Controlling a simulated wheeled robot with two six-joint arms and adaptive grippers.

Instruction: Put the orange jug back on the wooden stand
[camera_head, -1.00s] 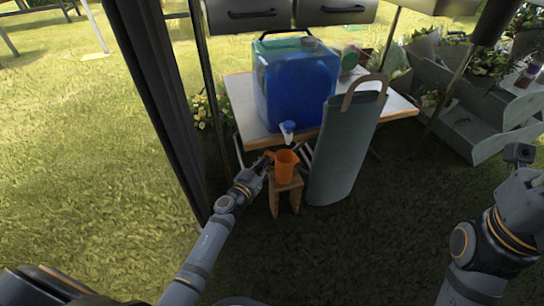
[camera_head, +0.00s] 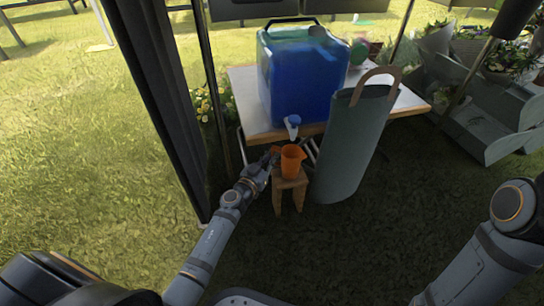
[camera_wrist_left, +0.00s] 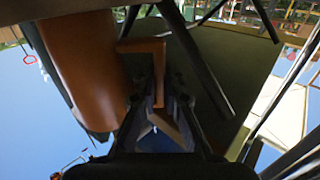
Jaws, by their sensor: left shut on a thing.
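The orange jug (camera_head: 292,163) is upright at the top of the small wooden stand (camera_head: 289,186), below the blue container's tap. I cannot tell whether its base touches the stand top or is just above it. My left gripper (camera_head: 272,158) is at the jug's left side, shut on its handle. In the left wrist view the jug body (camera_wrist_left: 88,65) fills the upper left, and its handle (camera_wrist_left: 158,70) runs down between the fingers of my left gripper (camera_wrist_left: 160,100). My right arm enters at the lower right, but its gripper is out of view.
A blue water container (camera_head: 300,80) stands on the table (camera_head: 409,104) behind the stand. A tall grey-green bag (camera_head: 350,150) stands close to the stand's right. A dark post rises to the left. Grass in front is open.

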